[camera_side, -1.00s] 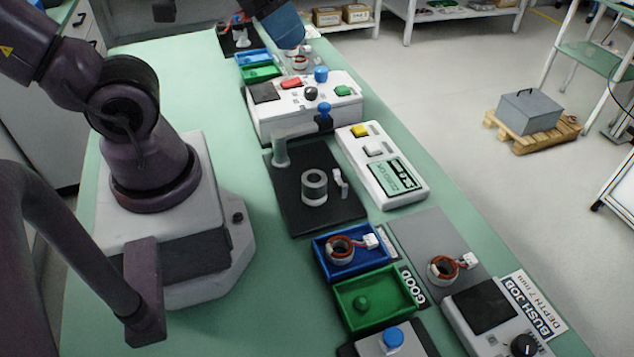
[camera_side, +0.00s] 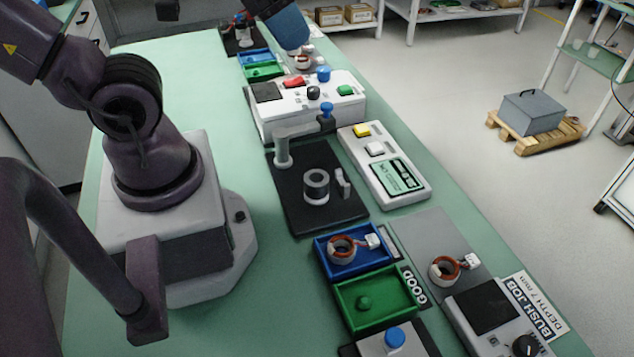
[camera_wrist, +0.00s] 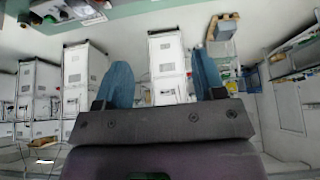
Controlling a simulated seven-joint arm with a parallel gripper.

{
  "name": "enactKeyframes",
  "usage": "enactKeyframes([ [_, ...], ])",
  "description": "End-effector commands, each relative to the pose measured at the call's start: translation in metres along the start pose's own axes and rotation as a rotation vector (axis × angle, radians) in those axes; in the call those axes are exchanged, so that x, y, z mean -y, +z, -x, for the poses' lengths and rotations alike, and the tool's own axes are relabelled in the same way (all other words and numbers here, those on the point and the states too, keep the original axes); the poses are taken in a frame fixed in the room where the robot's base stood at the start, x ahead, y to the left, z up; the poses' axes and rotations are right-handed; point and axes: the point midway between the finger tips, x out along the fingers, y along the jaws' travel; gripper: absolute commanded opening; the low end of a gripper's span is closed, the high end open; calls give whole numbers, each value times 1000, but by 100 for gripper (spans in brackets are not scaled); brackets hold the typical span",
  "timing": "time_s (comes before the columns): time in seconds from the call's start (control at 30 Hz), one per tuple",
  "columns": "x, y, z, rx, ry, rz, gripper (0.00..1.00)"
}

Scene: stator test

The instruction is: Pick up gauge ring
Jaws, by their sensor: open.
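A short grey ring (camera_side: 316,184), which looks like the gauge ring, stands on a black plate (camera_side: 345,208) in the middle of the bench in the side view. I cannot tell whether it is loose or part of the fixture. A grey post with a side arm (camera_side: 283,150) stands behind it on the same plate. My gripper (camera_wrist: 163,80) shows in the wrist view, with two blue fingers wide apart and nothing between them. The wrist view faces the room, and the ring is not in it. In the side view I cannot make out my gripper's fingers clearly.
A blue tray (camera_side: 322,247) holds a copper-wound stator (camera_side: 341,249); another stator (camera_side: 444,271) lies on a grey mat (camera_side: 418,228). A green tray (camera_side: 345,302), a white meter (camera_side: 405,201) and a button box (camera_side: 270,128) surround the plate. Bare green bench (camera_side: 190,80) lies at upper left.

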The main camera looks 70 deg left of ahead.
Motion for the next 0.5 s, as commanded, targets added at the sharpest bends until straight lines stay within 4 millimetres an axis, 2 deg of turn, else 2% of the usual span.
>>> enactKeyframes([
  [0.27,-6,1,-5,24,15,-29,64],
  [0.37,-18,5,-22,112,37,-81,64],
  [0.5,-39,10,-55,286,48,-209,64],
])
